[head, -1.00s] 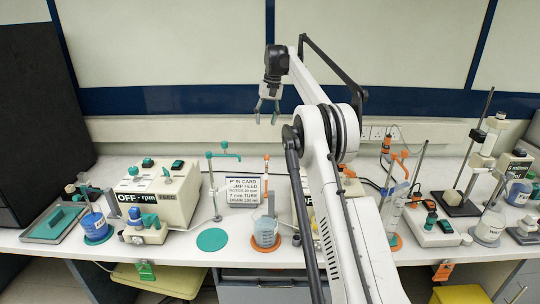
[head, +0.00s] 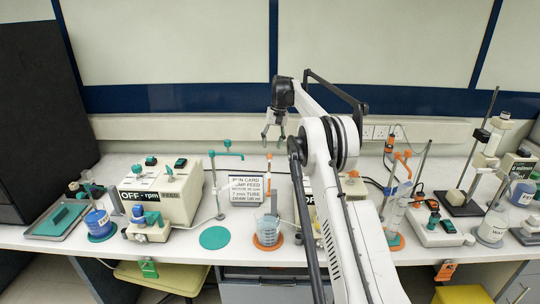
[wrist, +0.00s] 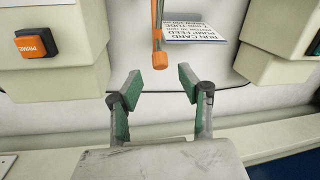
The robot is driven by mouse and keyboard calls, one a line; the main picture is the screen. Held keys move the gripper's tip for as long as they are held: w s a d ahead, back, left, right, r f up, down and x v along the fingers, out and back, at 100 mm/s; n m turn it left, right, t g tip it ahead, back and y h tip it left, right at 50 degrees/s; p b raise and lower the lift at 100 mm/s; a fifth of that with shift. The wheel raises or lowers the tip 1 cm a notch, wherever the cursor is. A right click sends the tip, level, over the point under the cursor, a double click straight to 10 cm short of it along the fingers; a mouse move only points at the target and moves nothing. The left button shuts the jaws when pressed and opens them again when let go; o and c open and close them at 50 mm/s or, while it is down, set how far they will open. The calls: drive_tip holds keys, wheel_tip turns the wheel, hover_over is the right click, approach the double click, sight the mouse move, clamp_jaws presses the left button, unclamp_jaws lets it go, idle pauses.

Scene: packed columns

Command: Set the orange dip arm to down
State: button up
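The orange-topped rod (head: 269,158) stands behind the beaker, beside the run card; I take it as the orange dip arm. In the wrist view its orange end piece (wrist: 160,60) and a grey rod show ahead of my fingers. Whether the arm is raised or lowered is hard to tell from this angle. My gripper (wrist: 160,84) is open and empty, its green-padded fingers spread on either side of the line to that end piece, not touching it. In the head view my gripper (head: 274,139) hangs just above the rod's top. A beaker (head: 267,229) stands on an orange disc.
A run card (head: 246,190) stands close left of the rod. A green dip arm (head: 227,154) on its own post is further left, near a white pump box (head: 160,190). Another orange-armed stand (head: 402,163) is at the right. The wall is close behind.

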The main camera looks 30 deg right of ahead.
sight(270, 154)
drive_tip(key=shift+w+a+f, duration=0.1)
drive_tip(key=shift+a+f, duration=0.15)
drive_tip(key=shift+f, duration=1.15)
drive_tip(key=shift+a+f, duration=0.2)
drive_tip(key=shift+f, duration=1.15)
clamp_jaws()
